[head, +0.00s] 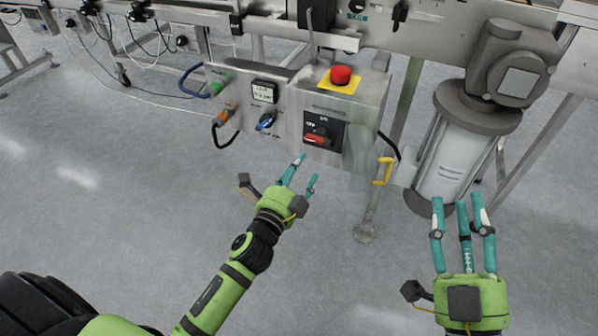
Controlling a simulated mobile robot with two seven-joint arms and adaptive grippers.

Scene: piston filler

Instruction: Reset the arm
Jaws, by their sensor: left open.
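My left arm reaches in from the lower left. Its gripper (306,168) has green-and-teal fingers, open and empty, just in front of and below the control box (330,112). The box front carries a red-handled rotary switch (317,138) on a black plate, just above the left fingertips; I cannot tell whether they touch the box. My right gripper (458,203) points up at the lower right, its teal fingers apart and empty. It is in front of the lower end of the motor cylinder (446,163).
A red emergency button (341,75) on a yellow base tops the box. A side panel has a small display (264,92) and a blue knob (265,122). A yellow handle (383,171) hangs right of the box near a steel leg (370,220). The grey floor is open.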

